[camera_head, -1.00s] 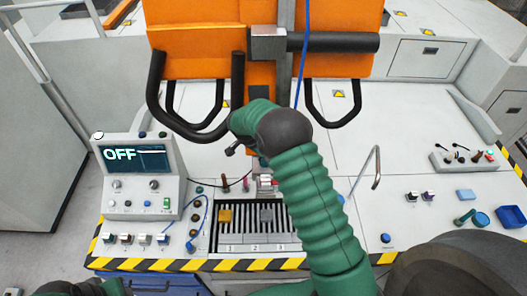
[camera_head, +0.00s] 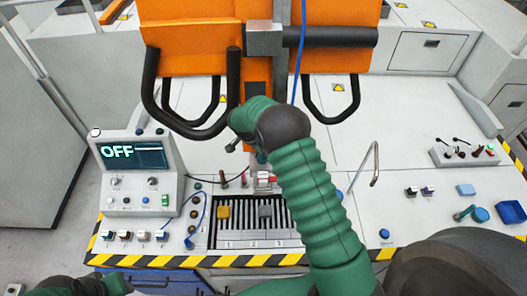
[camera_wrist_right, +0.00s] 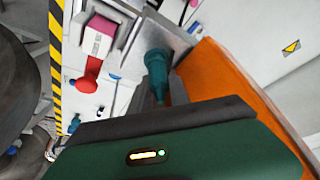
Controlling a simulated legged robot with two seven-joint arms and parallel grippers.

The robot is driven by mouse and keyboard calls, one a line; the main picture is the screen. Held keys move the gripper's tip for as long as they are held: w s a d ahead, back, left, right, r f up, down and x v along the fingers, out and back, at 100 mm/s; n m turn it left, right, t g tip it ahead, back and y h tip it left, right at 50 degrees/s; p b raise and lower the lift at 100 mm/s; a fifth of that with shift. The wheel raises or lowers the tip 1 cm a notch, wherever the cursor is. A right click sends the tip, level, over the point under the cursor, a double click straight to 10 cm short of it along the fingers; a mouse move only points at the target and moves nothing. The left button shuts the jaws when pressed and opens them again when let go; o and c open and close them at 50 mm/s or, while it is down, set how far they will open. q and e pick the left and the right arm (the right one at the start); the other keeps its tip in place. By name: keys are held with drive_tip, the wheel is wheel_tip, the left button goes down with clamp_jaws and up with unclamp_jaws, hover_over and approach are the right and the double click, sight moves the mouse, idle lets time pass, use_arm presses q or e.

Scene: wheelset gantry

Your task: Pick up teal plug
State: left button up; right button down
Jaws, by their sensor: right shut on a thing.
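The teal plug (camera_wrist_right: 157,68) shows in the right wrist view, its narrow end at the dark fingers of my right gripper (camera_wrist_right: 162,106). The gripper is shut on it; the exact contact is partly hidden by the fingers. In the head view a small teal part (camera_head: 262,157) shows just past my right wrist, above the panel, most likely the same plug. My right arm reaches up the middle of the head view and hides most of its gripper. Only part of my left arm shows at the bottom left; its gripper is out of view.
A slotted tray (camera_head: 258,238) with a yellow block (camera_head: 223,212) lies below the arm. A control box reading OFF (camera_head: 133,153) stands at left. The orange gantry (camera_head: 195,48) with black handles rises behind. A blue tray (camera_head: 511,212) is at right.

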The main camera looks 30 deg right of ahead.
drive_tip(key=shift+w+a+r+b, duration=0.1)
drive_tip(key=shift+w+r+b, duration=0.05)
drive_tip(key=shift+r+b, duration=0.2)
drive_tip(key=shift+d+b+v, duration=0.2)
drive_tip(key=shift+b+v, duration=0.9)
drive_tip(key=shift+v, duration=0.1)
drive_tip(key=s+a+r+b, duration=0.1)
drive_tip(key=s+a+b, duration=0.1)
drive_tip(key=a, duration=0.5)
drive_tip(key=s+a+r+b, duration=0.1)
drive_tip(key=a+b, duration=0.3)
drive_tip(key=a, duration=0.4)
drive_tip(key=shift+s+a+b, duration=0.25)
drive_tip(key=shift+s+b, duration=0.1)
drive_tip(key=shift+s, duration=0.1)
drive_tip(key=shift+d, duration=0.1)
